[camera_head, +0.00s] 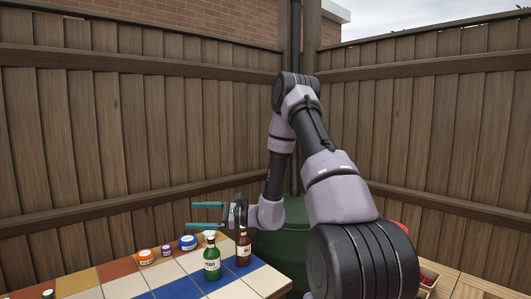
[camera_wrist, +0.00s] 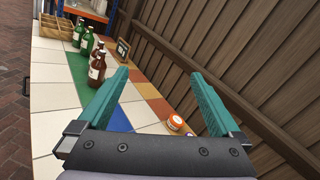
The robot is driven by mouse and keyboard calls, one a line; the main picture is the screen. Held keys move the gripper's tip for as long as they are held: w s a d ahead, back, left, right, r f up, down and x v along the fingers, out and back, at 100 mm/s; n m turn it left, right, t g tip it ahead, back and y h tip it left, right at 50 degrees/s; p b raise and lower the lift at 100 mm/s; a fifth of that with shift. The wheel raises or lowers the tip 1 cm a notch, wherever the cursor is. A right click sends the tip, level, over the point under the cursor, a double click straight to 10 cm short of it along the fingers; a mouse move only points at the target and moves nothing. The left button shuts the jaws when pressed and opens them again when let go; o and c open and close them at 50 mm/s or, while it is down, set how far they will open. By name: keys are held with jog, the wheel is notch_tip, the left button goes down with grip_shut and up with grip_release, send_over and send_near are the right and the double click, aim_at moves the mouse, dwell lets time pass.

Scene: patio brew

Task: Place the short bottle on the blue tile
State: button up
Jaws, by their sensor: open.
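My gripper (camera_head: 193,214) is open and empty, held above the tiled counter in the head view; its teal fingers also show in the wrist view (camera_wrist: 160,76). A green bottle (camera_head: 212,262) and a brown bottle (camera_head: 243,249) stand upright close together on the counter, below my gripper and apart from it. In the wrist view a brown bottle (camera_wrist: 97,70) stands before green bottles (camera_wrist: 86,42). I cannot tell which is the short bottle. Blue tile (camera_head: 180,290) shows near the green bottle, and blue also shows in the wrist view (camera_wrist: 114,116), partly behind a finger.
An orange-labelled jar (camera_head: 146,257), a small purple jar (camera_head: 166,251) and a blue jar (camera_head: 188,243) line the counter's back. A divided wooden crate (camera_wrist: 60,28) and a dark sign (camera_wrist: 123,48) stand farther along. A wooden fence (camera_head: 100,130) rises behind. White tiles (camera_wrist: 50,95) are clear.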

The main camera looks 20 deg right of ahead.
jog(key=s+r+n+g+h, duration=0.65)
jog(key=s+r+n, duration=0.35)
jog(key=s+r, duration=0.5)
jog(key=s+d+r+n+t+h, duration=0.3)
jog(key=s+d+r+t+h, duration=0.4)
jog(key=s+d, duration=0.4)
notch_tip(320, 180, up, 2)
jog(key=shift+s+d+n+h, duration=0.2)
jog(key=shift+d+n+h, duration=0.2)
jog(key=shift+d+h, duration=0.3)
